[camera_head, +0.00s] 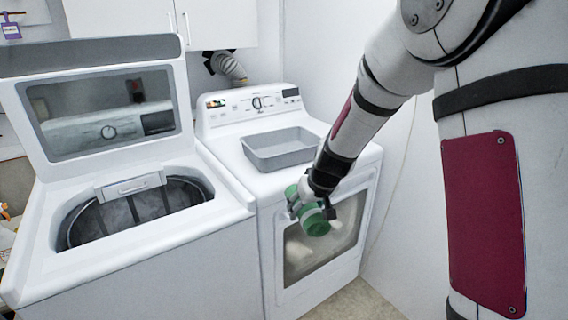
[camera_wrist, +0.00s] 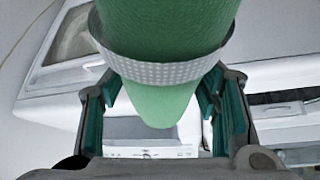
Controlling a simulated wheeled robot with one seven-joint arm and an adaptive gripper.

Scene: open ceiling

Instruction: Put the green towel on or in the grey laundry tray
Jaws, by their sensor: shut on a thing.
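The green towel (camera_head: 316,221) is rolled up in my gripper (camera_head: 308,205), in front of the dryer's top front edge in the head view. In the wrist view the green towel (camera_wrist: 165,28) sits between the two fingers of my gripper (camera_wrist: 160,98), with a pale dotted band around it. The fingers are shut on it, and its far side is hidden. The grey laundry tray (camera_head: 288,159) lies on top of the dryer, behind and left of my gripper. Its visible inside looks empty. The towel is apart from the tray.
The white dryer (camera_head: 240,197) carries the tray, with its control panel (camera_head: 252,104) raised behind. A top-loading washer (camera_head: 150,250) with an open lid (camera_head: 100,112) stands to the left. White cabinets (camera_head: 120,18) hang above. A white wall is at the right.

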